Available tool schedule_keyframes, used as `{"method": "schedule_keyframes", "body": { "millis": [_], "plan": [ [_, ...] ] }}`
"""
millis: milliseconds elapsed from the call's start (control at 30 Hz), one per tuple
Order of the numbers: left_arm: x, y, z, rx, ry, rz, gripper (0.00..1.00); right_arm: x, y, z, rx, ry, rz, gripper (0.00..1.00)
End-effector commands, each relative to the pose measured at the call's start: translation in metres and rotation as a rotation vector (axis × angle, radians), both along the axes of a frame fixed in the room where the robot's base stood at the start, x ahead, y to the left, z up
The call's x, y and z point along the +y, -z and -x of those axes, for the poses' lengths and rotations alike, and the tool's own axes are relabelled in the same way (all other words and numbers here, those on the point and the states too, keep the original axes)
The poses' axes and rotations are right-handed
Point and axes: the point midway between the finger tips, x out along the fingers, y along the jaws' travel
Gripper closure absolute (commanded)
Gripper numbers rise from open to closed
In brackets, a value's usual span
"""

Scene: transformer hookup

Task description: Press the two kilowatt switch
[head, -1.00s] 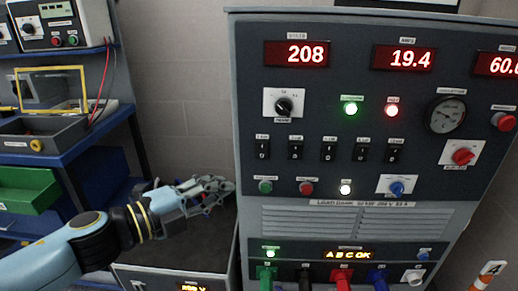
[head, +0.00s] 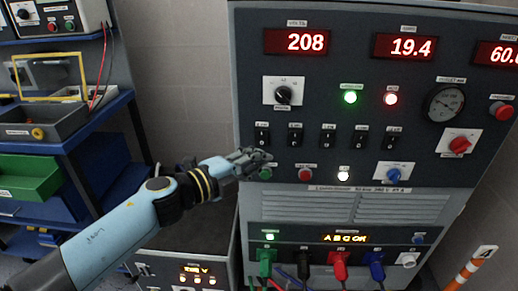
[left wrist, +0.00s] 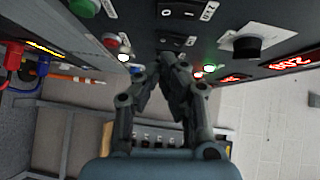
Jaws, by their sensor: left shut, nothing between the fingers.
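A row of black rocker switches (head: 328,138) runs across the dark load bank panel. My left gripper (head: 258,156) is shut and empty, just below the leftmost rocker switch (head: 262,138) and over the area by the green button (head: 266,174). I cannot tell whether it touches the panel. In the left wrist view, its closed fingers (left wrist: 168,62) point towards the panel, with a rocker switch (left wrist: 182,12) close above them. My right gripper is not in view.
The panel carries a red button (head: 305,175), a black selector knob (head: 283,95), lit lamps and red displays reading 208 and 19.4. Coloured cable plugs (head: 339,262) sit low on the front. A blue shelf with a green bin (head: 28,177) stands at the left.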

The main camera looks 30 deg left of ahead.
Motion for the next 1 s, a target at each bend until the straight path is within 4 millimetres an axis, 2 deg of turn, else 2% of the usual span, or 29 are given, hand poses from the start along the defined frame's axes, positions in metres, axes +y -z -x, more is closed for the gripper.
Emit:
{"method": "schedule_keyframes", "body": {
  "millis": [100,300,700,800,1000],
  "plan": [
    [0.007,0.004,-0.018,0.0,-0.001,-0.002,1.0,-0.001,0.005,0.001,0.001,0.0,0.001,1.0],
    [0.014,0.006,-0.035,0.0,-0.001,0.0,1.0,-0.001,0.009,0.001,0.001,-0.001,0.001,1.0],
    [0.016,0.005,-0.037,0.0,-0.001,0.0,1.0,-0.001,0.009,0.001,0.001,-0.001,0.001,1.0],
    [0.019,0.009,-0.045,-0.004,-0.001,-0.002,1.0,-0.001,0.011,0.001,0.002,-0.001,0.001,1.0],
    [0.018,0.008,-0.043,-0.003,-0.001,-0.001,1.0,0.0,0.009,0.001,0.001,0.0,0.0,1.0]
  ]
}}
